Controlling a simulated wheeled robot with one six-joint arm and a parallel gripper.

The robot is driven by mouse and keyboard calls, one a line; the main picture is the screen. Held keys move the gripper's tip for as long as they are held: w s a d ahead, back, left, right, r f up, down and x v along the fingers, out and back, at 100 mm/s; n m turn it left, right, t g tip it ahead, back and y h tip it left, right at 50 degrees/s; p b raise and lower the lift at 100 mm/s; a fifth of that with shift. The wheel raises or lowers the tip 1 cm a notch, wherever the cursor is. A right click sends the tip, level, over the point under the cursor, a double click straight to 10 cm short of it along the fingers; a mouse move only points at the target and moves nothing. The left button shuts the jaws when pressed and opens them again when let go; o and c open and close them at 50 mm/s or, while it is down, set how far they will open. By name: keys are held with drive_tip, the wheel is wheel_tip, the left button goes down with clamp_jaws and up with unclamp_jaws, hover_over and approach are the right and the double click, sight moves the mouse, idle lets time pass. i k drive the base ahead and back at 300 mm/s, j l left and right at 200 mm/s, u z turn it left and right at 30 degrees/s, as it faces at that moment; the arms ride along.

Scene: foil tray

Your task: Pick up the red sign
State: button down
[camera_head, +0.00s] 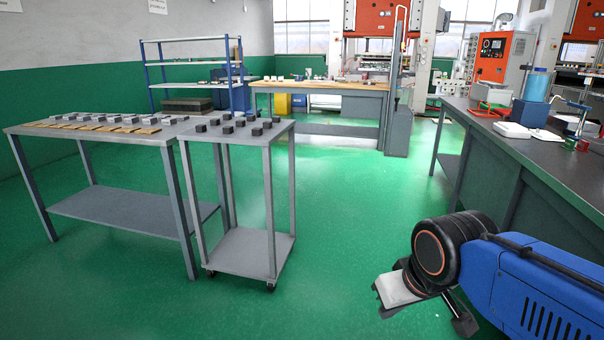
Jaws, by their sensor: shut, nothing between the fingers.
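I cannot clearly make out a red sign. A small red object (583,145) stands at the right edge of the view, on the dark-topped bench (500,140), beside a small green one (569,144). It is too small to tell whether it is a sign. My gripper (425,303) is at the lower right, in front of the bench and over the green floor. It is shut and empty, well apart from the red object. My black wrist and blue arm partly hide it.
A grey table (110,135) and wheeled cart (275,132) with several small blocks stand at left. The middle floor is clear.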

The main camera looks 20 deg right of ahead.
sight(583, 145)
drive_tip(key=i+z, duration=0.4)
drive_tip(key=i+j+z, duration=0.15)
drive_tip(key=z, duration=0.2)
drive_tip(key=i+j+z, duration=0.25)
drive_tip(key=i+z, duration=0.15)
drive_tip(key=i+j+z, duration=0.15)
drive_tip(key=i+z, duration=0.15)
drive_tip(key=z, duration=0.15)
drive_tip(key=i+j+z, duration=0.2)
drive_tip(key=z, duration=0.25)
drive_tip(key=i+j+z, duration=0.4)
drive_tip(key=k+l, duration=0.05)
drive_tip(key=k, duration=0.05)
